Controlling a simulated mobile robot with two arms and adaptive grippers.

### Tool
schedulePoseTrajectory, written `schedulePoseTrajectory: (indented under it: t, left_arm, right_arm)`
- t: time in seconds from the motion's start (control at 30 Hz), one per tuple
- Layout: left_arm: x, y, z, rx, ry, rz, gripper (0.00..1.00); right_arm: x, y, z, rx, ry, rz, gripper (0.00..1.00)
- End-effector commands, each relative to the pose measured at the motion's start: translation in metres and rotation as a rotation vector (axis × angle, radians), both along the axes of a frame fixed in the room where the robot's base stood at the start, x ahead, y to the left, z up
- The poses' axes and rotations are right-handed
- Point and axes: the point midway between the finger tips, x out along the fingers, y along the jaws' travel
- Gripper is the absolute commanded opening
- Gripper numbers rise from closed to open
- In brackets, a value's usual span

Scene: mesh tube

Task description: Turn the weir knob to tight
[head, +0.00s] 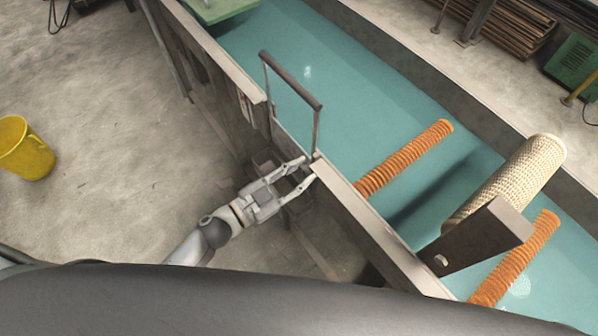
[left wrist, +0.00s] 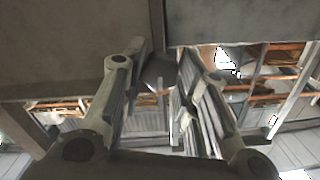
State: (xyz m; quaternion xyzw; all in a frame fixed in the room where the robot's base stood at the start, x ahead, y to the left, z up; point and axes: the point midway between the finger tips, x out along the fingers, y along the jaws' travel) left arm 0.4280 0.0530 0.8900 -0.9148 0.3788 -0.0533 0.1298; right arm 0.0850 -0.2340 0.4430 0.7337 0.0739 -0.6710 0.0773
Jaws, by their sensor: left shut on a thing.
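My left gripper (head: 307,168) is at the near wall of the water tank, at the foot of the grey metal weir frame (head: 291,79). In the left wrist view its two fingers (left wrist: 163,62) stand on either side of a small dark grey knob (left wrist: 158,73) below the tank wall's edge. The gripper is shut on this knob. Any marking for tight or loose cannot be made out. My right gripper is not in view.
The tank (head: 340,90) holds teal water. Two orange ribbed tubes (head: 405,158) and a cream mesh roller (head: 508,180) lie across it, with a dark bracket (head: 480,240) at the near wall. A yellow bucket (head: 25,149) stands on the open floor at left.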

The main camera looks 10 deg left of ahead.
Motion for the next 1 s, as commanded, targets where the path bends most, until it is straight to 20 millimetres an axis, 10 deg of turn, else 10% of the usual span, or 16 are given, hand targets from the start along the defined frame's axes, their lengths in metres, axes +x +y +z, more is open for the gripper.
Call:
schedulePoseTrajectory:
  t: [0.83, 0.87, 1.0]
  left_arm:
    - [-0.0001, -0.0006, 0.001, 0.248, -0.252, -0.001, 0.05]
    - [-0.0001, -0.0006, 0.001, 0.248, -0.252, -0.001, 0.31]
    - [-0.0001, -0.0005, 0.0008, 0.248, -0.251, -0.001, 0.49]
  right_arm:
    - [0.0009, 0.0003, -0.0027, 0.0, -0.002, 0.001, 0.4]
    - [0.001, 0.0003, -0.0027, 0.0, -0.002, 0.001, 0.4]
    - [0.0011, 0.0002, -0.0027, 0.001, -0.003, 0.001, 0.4]
